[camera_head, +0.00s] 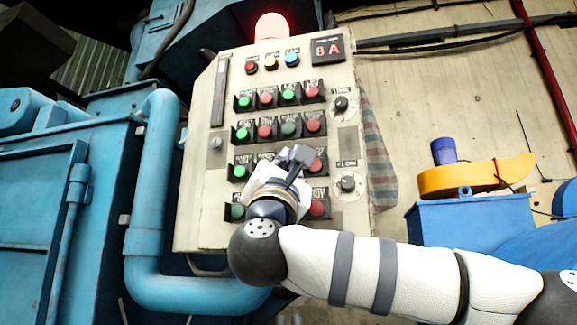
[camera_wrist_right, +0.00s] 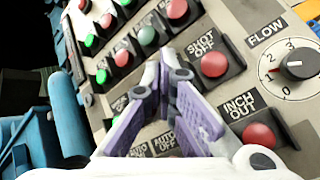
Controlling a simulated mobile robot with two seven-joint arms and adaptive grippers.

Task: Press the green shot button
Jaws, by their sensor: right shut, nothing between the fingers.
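My right gripper (camera_head: 300,156) is in front of the third row of buttons on the control panel (camera_head: 207,190). Its fingers are shut and empty. In the right wrist view the purple-grey fingers (camera_wrist_right: 166,62) point at the panel just left of the red button labelled SHOT OFF (camera_wrist_right: 214,64). That red button also shows in the head view (camera_head: 316,165), right of the fingertips. No green shot button can be made out; the spot left of SHOT OFF is covered by my fingers. Whether the fingertips touch the panel cannot be told. My left gripper is not in view.
A FLOW knob (camera_wrist_right: 295,65) and a red INCH OUT button (camera_wrist_right: 258,135) lie right of the fingers. Rows of green and red buttons (camera_head: 264,131) are above. A red lamp (camera_head: 271,26) glows on top, beside blue pipework (camera_head: 150,190) at left.

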